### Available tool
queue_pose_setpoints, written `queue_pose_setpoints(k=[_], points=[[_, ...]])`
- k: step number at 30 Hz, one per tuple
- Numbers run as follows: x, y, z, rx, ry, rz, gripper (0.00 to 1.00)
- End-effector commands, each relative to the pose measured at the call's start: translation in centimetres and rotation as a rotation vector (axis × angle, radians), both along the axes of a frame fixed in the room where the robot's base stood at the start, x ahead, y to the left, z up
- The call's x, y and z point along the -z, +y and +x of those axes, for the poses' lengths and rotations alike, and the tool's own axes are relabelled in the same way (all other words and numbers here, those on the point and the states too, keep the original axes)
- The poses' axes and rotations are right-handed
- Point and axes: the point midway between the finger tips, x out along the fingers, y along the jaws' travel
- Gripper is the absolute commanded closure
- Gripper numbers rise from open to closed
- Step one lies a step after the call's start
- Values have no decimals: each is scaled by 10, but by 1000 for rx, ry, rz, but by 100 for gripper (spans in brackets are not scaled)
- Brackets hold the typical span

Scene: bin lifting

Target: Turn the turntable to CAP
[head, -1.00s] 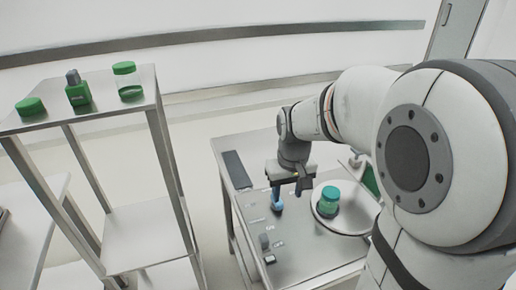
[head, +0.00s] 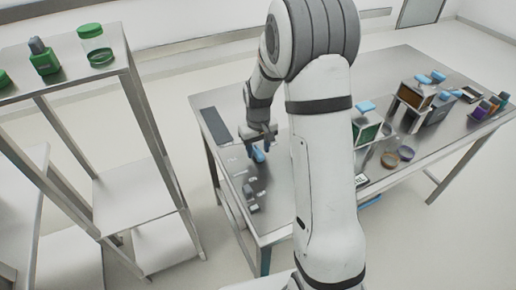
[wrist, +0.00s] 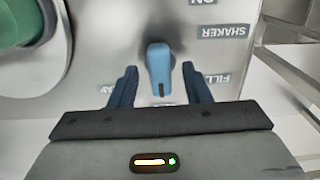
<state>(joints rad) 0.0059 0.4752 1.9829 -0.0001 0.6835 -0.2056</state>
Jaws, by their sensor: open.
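A blue knob (wrist: 160,66) with a dark mark at its lower end stands on the steel panel in the wrist view. My gripper (wrist: 159,70) is open, with one dark finger on each side of the knob and a visible gap on both sides. The knob (head: 258,154) also shows just below my gripper (head: 262,135) in the head view. A FILL label (wrist: 216,78) lies right of the knob, and a partly hidden label ending in AP (wrist: 107,89) lies left.
A green-lidded jar (wrist: 18,22) is at the wrist view's upper left. SHAKER (wrist: 224,31) and ON labels lie farther right. A shelf (head: 110,75) with green containers stands left in the head view. Boxes (head: 418,93) and small items crowd the table's right.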

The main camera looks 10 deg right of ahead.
Motion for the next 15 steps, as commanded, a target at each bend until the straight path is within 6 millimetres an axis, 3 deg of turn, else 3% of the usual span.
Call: queue_pose_setpoints(k=[11, 15], points=[[8, 0, 0, 1, 0, 0, 56], [8, -1, 0, 1, 0, 0, 68]])
